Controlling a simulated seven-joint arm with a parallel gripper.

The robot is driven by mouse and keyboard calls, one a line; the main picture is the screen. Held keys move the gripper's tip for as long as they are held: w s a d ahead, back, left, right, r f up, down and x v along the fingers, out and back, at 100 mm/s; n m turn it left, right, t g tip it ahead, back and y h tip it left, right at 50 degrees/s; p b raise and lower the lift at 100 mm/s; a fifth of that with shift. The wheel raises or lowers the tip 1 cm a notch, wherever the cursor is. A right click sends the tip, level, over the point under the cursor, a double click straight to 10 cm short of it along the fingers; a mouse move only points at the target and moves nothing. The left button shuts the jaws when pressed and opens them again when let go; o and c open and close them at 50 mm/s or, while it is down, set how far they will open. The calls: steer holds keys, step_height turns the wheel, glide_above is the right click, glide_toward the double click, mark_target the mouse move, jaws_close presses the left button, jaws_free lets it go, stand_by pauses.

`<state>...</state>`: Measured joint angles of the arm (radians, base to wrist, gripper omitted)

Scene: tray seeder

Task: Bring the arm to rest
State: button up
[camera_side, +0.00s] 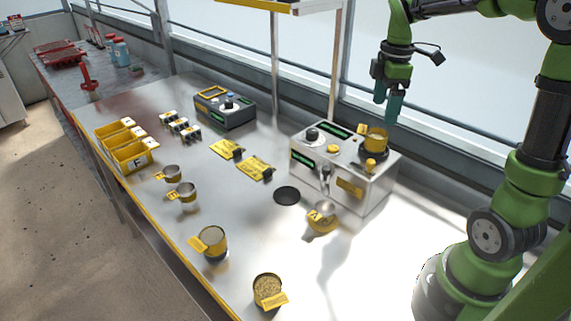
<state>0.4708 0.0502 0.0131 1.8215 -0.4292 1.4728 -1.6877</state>
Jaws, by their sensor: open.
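My gripper (387,107) points down in the upper right of the side view, above the back right corner of the steel seeder machine (345,183). Its teal fingers look empty, and it is open. The gap between the fingers is hard to see from this side. A yellow cup (376,138) sits on top of the machine, just below and left of the fingers, apart from them. My green arm reaches in from the right edge and bends over at the top.
On the steel bench stand metal cups (212,242), a seed-filled tin (267,287), a cup marked A (321,218), a black disc (287,196), yellow packets (255,167), yellow bins (127,149) and a grey device (225,108). A post (334,70) rises behind the machine. The front right bench is clear.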

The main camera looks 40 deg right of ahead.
step_height(320, 180, up, 7)
steer(key=s+a+f+m+t+y, duration=0.1)
steer(key=s+a+f+m+t, duration=0.1)
steer(key=a+m, duration=0.4)
steer(key=s+a+f+m+t+y, duration=0.1)
steer(key=s+a+f+m+t, duration=0.2)
steer(key=a, duration=1)
steer(key=s+m+t, duration=0.1)
steer(key=s+m, duration=0.2)
steer(key=m, duration=0.1)
steer(key=shift+f+t, duration=0.2)
steer(key=shift+t, duration=0.2)
